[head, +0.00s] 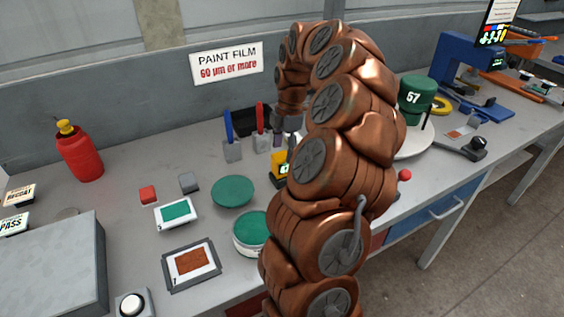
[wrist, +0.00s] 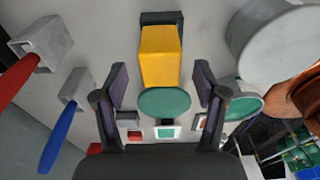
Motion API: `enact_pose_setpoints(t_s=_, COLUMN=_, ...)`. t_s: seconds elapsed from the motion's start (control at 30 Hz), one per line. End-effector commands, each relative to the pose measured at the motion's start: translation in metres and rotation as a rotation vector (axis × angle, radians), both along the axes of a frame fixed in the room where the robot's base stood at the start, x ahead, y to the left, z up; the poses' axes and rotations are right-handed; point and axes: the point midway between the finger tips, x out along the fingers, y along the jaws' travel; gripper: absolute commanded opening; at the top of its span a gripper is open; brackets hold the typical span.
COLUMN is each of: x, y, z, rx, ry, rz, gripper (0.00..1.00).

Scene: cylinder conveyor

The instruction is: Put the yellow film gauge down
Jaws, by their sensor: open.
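The yellow film gauge (head: 276,168), a yellow block with a dark part, appears to stand on the grey bench, partly hidden by my arm in the head view. In the wrist view the gauge (wrist: 160,55) lies ahead of and between my two spread fingers, with a visible gap on each side. My gripper (wrist: 161,82) is open and not closed on it. In the head view my gripper is just above the gauge and mostly hidden behind my arm.
A green disc (head: 233,191), an open green tin (head: 250,232) and a framed green panel (head: 177,212) lie near the gauge. Blue (head: 230,140) and red (head: 261,130) handled scrapers stand behind. A framed brown panel (head: 191,263) is in front. A red bottle (head: 80,152) stands left.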

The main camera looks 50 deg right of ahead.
Motion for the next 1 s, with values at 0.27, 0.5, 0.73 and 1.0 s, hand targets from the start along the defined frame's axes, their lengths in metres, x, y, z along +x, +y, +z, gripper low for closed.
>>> enact_pose_setpoints(t_s=0.27, x=0.000, y=-0.004, z=0.038, rx=-0.002, ry=-0.002, rz=0.002, gripper=0.71)
enact_pose_setpoints(t_s=0.5, x=-0.002, y=-0.007, z=0.059, rx=-0.001, ry=-0.001, rz=0.001, gripper=0.71)
enact_pose_setpoints(t_s=0.73, x=-0.003, y=-0.007, z=0.065, rx=0.001, ry=0.002, rz=0.002, gripper=0.71)
enact_pose_setpoints(t_s=1.0, x=0.005, y=0.026, z=0.075, rx=0.002, ry=-0.001, rz=-0.019, gripper=0.71)
